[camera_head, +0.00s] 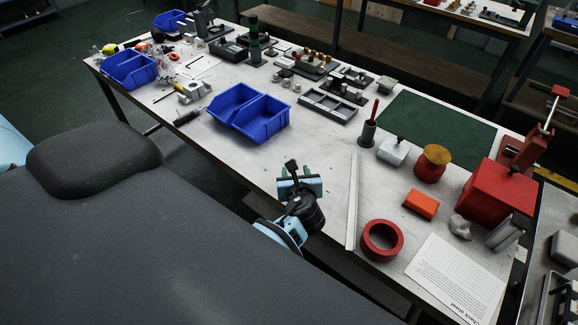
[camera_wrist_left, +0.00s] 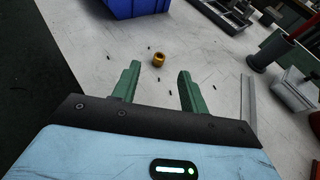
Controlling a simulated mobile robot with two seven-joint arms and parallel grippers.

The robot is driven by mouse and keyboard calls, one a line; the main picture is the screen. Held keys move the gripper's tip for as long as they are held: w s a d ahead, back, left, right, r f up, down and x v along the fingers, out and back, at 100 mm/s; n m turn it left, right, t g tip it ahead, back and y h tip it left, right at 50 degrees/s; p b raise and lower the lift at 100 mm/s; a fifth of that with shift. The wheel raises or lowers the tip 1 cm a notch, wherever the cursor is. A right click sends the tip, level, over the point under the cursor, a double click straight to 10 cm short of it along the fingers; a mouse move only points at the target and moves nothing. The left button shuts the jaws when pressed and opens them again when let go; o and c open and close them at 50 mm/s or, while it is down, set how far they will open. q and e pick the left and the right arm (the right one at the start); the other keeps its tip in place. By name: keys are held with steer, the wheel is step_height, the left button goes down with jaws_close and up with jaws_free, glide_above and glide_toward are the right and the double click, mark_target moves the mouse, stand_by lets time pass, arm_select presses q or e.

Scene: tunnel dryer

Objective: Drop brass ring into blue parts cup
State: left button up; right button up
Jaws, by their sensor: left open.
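A small brass ring (camera_wrist_left: 158,60) lies on the light worktable in the left wrist view, just beyond and between my left fingertips. I cannot make it out in the head view, where my gripper may hide it. My left gripper (camera_head: 297,171) is low over the table's near edge; its green fingers, seen in the left wrist view (camera_wrist_left: 160,70), are open and empty. A blue two-compartment bin (camera_head: 270,129) stands up and left of the gripper; a blue bin wall (camera_wrist_left: 133,8) shows at the wrist view's top. I see no separate blue cup. My right gripper is not in view.
A metal strip (camera_head: 353,200) lies right of the gripper. Further right are a red ring (camera_head: 382,241), an orange block (camera_head: 421,203) and a red box (camera_head: 492,192). Small dark bits lie around the brass ring. The table between gripper and blue bin is mostly clear.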

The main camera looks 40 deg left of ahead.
arm_select(q)
steer(key=shift+w+a+f, duration=0.15)
steer(key=shift+w+f, duration=0.05)
steer(key=shift+x, duration=1.1)
steer(key=x, duration=0.2)
steer(key=b+x, duration=0.1)
steer(key=x, duration=0.1)
steer(key=shift+f, duration=0.45)
steer(key=shift+w+a+f, duration=0.1)
steer(key=shift+w+a, duration=0.15)
steer(key=shift+w, duration=0.05)
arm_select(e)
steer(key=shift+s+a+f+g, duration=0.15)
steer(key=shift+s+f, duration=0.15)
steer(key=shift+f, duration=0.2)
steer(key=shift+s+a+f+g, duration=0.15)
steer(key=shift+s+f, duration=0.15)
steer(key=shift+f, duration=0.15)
arm_select(q)
jaws_close()
